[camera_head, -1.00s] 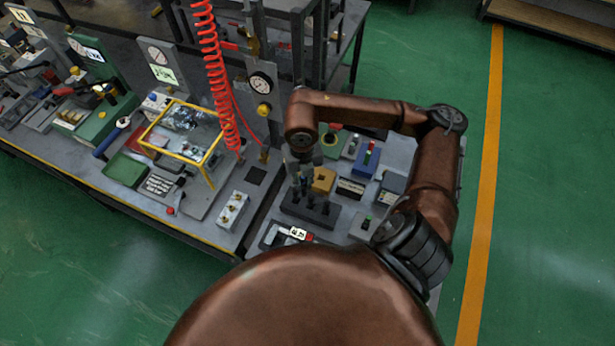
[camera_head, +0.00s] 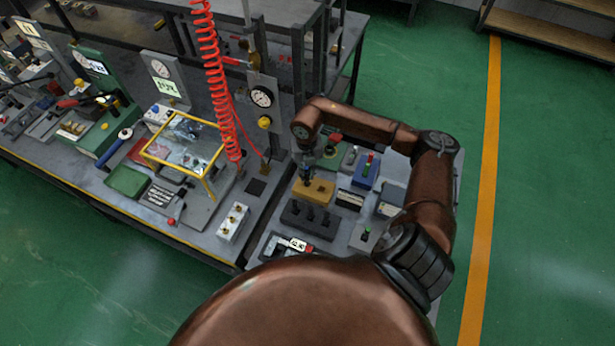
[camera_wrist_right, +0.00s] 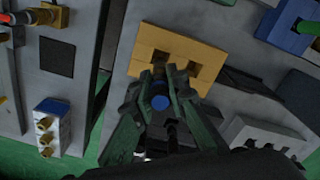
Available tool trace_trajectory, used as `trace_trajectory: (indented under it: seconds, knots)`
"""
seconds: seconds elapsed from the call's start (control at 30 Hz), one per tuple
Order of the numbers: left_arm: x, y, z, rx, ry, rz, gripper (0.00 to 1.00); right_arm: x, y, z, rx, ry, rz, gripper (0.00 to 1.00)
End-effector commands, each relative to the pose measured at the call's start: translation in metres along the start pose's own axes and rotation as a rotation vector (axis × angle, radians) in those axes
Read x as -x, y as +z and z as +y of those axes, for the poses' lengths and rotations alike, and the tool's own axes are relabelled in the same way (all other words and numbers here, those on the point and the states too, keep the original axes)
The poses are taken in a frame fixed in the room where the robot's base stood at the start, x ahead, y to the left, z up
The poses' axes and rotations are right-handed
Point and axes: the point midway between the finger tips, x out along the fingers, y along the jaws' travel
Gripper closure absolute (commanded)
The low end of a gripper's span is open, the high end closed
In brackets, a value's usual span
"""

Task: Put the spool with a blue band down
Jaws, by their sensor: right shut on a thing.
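The spool with a blue band shows in the right wrist view as a blue round end (camera_wrist_right: 160,102) between my fingers; its lower part is mostly hidden. My right gripper (camera_head: 306,172) is shut on it. In the head view the gripper is over the left part of a yellow block (camera_head: 322,192). The yellow block (camera_wrist_right: 150,40) also shows in the wrist view, with dark holes near the fingertips. I cannot tell whether the spool touches the block or is in a hole. My left gripper is in neither view.
A dark block with several upright pegs (camera_head: 310,218) stands in front of the yellow block. A blue block (camera_head: 366,170) and a grey box (camera_head: 390,200) are to the right. A white valve block (camera_head: 233,222) and a red coiled hose (camera_head: 216,90) are to the left.

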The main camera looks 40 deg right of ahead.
Motion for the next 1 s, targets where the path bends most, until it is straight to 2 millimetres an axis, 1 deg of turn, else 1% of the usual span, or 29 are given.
trace_trajectory:
  seconds: [0.13,0.23,0.33,0.57,0.7,0.73,0.93,1.0]
  knots:
    - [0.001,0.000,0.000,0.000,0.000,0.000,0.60,-0.010,0.005,-0.002,-0.002,-0.001,0.002,1.00]
    - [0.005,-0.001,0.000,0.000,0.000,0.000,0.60,-0.025,0.004,-0.001,-0.001,0.000,0.003,1.00]
    - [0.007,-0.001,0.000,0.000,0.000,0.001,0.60,-0.035,0.005,-0.001,0.000,0.000,0.001,1.00]
    - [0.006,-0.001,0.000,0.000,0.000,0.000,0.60,-0.036,0.005,-0.002,0.000,-0.001,-0.001,1.00]
    - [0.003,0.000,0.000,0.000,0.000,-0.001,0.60,-0.041,0.005,-0.002,0.000,-0.001,-0.001,1.00]
    - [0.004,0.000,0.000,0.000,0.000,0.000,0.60,-0.040,0.005,-0.002,0.000,-0.001,0.000,0.84]
    - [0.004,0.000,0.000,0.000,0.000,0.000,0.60,-0.040,0.005,-0.002,0.000,-0.001,0.000,0.70]
    - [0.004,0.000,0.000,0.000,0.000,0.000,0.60,-0.040,0.005,-0.002,0.000,-0.001,0.000,0.69]
